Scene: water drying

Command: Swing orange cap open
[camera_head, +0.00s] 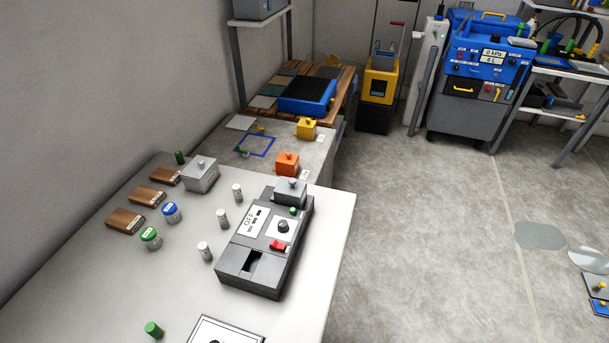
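The only orange thing that I can make out is a small orange block with a round knob on top (288,169). It sits near the far right corner of the white table, by the grey surface behind it; which one bears it I cannot tell. It looks upright, and I see no gap or hinge on it. A small white label (304,175) is beside it. A dark grey device (262,267) with an "OFF" panel, a red switch and a grey knobbed block on its far end stands nearer to me. My gripper is not in view.
The white table (185,290) holds brown blocks, small jars, white cylinders and a grey knobbed block (201,178). A yellow knobbed block (306,130) stands on the grey surface behind. A blue machine (487,48) is at the back right. The floor right of the table has puddles (540,236).

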